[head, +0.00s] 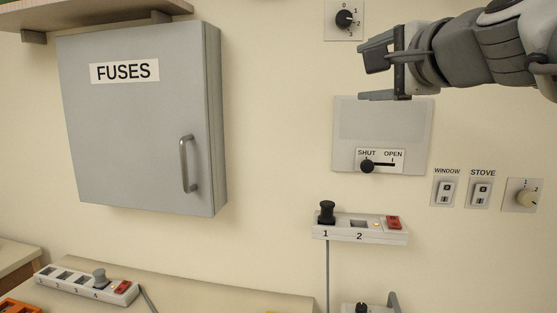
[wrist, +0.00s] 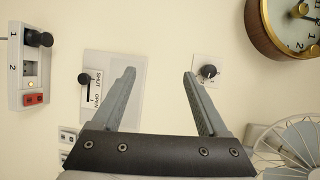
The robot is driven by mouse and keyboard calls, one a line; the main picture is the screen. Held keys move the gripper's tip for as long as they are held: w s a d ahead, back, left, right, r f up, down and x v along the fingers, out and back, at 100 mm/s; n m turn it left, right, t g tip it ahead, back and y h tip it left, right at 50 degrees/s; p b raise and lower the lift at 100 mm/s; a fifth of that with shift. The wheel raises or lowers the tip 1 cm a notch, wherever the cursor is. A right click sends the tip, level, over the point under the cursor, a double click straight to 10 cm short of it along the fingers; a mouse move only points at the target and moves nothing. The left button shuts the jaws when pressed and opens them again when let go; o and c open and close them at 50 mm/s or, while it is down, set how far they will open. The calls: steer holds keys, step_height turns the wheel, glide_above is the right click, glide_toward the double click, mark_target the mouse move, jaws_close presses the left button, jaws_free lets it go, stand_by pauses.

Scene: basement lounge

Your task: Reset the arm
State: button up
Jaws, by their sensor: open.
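My gripper (head: 378,73) is at the upper right of the head view, at the end of my arm reaching in from the right. Its two fingers are apart with nothing between them. In the wrist view the open fingers (wrist: 160,80) point toward the wall. The gripper is in front of the wall, near the top of the SHUT/OPEN slider panel (head: 383,120) and below a rotary knob (head: 344,18). The slider knob (head: 367,166) is at the SHUT end. I cannot tell the exact gap to the wall.
A closed grey FUSES cabinet (head: 140,150) hangs at left under a shelf. A power strip (head: 362,232) with a black plug is below the panel. WINDOW and STOVE switches (head: 463,192) are at right. The wrist view shows a clock (wrist: 285,30) and a wire fan (wrist: 295,148).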

steer(key=s+f+n+g+h+p, duration=0.2)
steer(key=s+f+n+g, duration=0.3)
steer(key=f, duration=0.9)
steer(key=s+f+n+g+h+p, duration=0.2)
steer(key=s+f+n+g+p, duration=0.3)
steer(key=s+f+n, duration=0.4)
steer(key=s+f+g, duration=0.1)
steer(key=s+f, duration=0.4)
steer(key=f, duration=0.1)
steer(key=shift+f+n, duration=0.3)
steer(key=shift+n, duration=0.1)
